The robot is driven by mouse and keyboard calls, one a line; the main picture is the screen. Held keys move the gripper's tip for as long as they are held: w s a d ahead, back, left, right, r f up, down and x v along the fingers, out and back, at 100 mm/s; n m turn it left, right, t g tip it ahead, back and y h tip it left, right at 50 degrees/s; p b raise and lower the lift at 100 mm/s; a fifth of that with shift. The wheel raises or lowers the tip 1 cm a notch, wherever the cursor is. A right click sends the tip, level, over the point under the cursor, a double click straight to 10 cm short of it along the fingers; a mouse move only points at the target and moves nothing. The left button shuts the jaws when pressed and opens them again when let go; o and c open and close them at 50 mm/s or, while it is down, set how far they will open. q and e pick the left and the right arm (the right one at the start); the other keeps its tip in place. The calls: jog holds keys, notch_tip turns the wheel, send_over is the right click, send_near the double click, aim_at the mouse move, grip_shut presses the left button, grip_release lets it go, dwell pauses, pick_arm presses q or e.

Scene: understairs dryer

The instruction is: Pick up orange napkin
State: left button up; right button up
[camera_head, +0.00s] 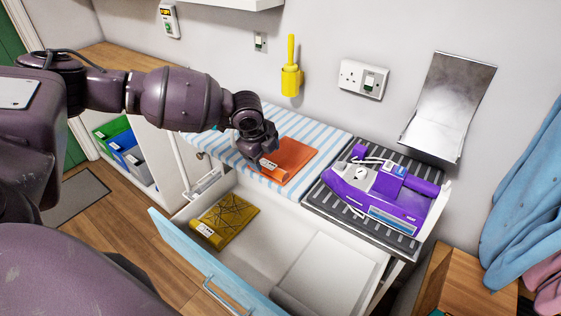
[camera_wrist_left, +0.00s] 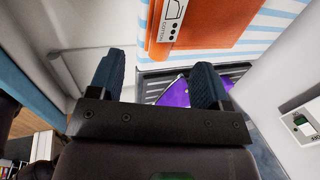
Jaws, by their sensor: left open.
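The orange napkin (camera_head: 288,158) lies folded flat on a blue-and-white striped cloth on the worktop, with a white label at its near left edge. In the left wrist view the napkin (camera_wrist_left: 214,25) is at the top, beyond the fingers. My left gripper (camera_head: 268,150) is at the napkin's left edge in the head view and partly covers it. In the left wrist view its two fingers (camera_wrist_left: 158,84) are apart with nothing between them. Whether the fingers touch the napkin cannot be told. My right gripper is not in view.
An open drawer (camera_head: 262,240) below holds a mustard folded cloth (camera_head: 224,220). A purple device (camera_head: 378,195) stands on a dark ribbed mat to the right of the napkin. A yellow holder (camera_head: 291,80) and a socket (camera_head: 362,79) are on the wall behind.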

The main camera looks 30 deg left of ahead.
aim_at(270, 168)
pick_arm(q)
jog(key=b+x, duration=0.1)
jog(key=x, duration=0.7)
jog(key=shift+w+a+b, duration=0.15)
jog(key=shift+a+b, duration=0.05)
jog(key=shift+b, duration=0.1)
jog(key=shift+c, duration=0.4)
jog(key=c, duration=0.9)
